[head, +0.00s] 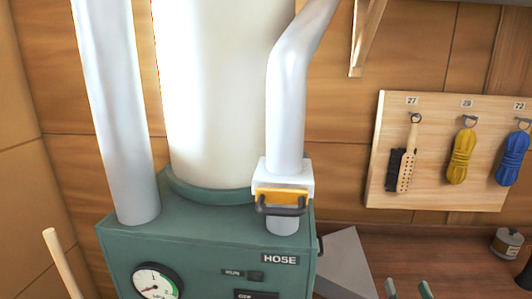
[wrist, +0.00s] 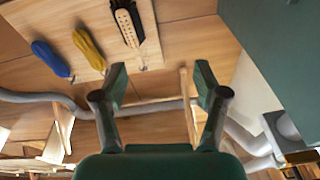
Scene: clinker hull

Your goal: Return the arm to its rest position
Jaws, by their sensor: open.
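My gripper (head: 408,290) shows only as two green fingertips at the bottom edge of the head view, right of the green machine (head: 205,240). In the wrist view my gripper (wrist: 161,82) is open, with its two fingers wide apart and nothing between them. It is apart from the machine and the wall board. The rest of my arm is mostly out of sight in the head view.
The machine carries a white cylinder (head: 222,90), grey pipes and a yellow latch (head: 282,196) with a dark handle. A wall board (head: 430,195) holds a brush (head: 402,165), yellow rope (head: 461,156) and blue rope (head: 512,158). A tin (head: 507,243) stands at right.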

